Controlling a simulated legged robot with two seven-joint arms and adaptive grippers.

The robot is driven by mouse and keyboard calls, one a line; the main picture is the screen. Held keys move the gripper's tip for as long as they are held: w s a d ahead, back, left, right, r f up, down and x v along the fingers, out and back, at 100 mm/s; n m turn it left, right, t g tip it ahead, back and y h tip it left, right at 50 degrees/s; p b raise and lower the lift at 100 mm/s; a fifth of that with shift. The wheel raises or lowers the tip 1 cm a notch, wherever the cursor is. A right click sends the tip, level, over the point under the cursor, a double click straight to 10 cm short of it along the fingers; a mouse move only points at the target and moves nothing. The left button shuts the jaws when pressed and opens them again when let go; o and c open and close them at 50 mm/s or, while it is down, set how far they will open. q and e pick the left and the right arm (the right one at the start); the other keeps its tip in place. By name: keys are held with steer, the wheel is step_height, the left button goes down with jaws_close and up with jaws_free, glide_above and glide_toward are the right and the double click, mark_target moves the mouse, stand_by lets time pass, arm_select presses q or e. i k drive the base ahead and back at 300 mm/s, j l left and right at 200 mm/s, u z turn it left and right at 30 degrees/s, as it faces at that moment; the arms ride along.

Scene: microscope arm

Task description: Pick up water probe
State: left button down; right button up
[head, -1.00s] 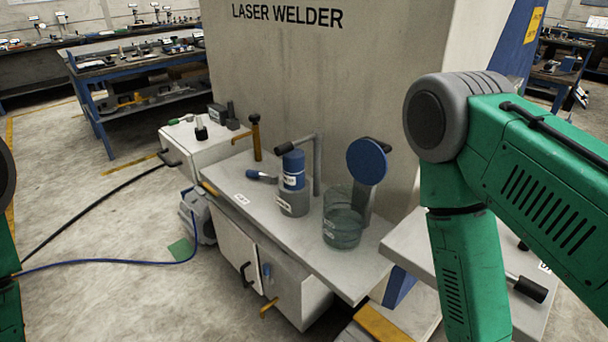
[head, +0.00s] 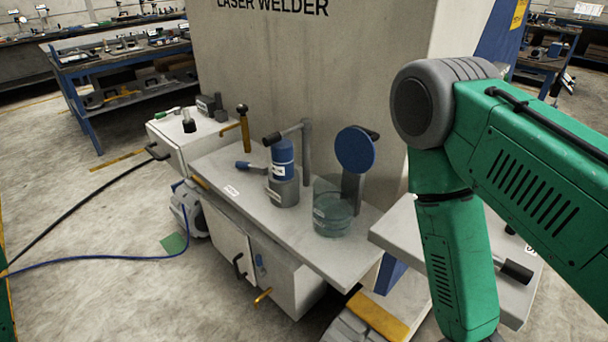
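I cannot tell for sure which thing is the water probe. A blue cylinder with a white label (head: 283,158) stands upright in a grey holder (head: 284,191) on the bench.
The grey bench top (head: 250,205) stands against the laser welder (head: 310,75). A round blue disc on a stand (head: 356,150) rises behind the beaker. A grey post with a side arm (head: 306,155) stands behind the cylinder. A side shelf (head: 395,230) lies partly behind my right arm.

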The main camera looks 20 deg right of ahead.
mark_target(218, 101)
steer(key=i+j+u, duration=0.55)
steer(key=i, duration=0.15)
steer(key=i+u, duration=0.3)
steer(key=i+j, duration=0.15)
steer(key=i, duration=0.4)
steer(key=i+j+z, duration=0.1)
steer(key=i, duration=0.4)
steer(key=i+j, duration=0.2)
steer(key=i, duration=0.35)
steer(key=z, duration=0.05)
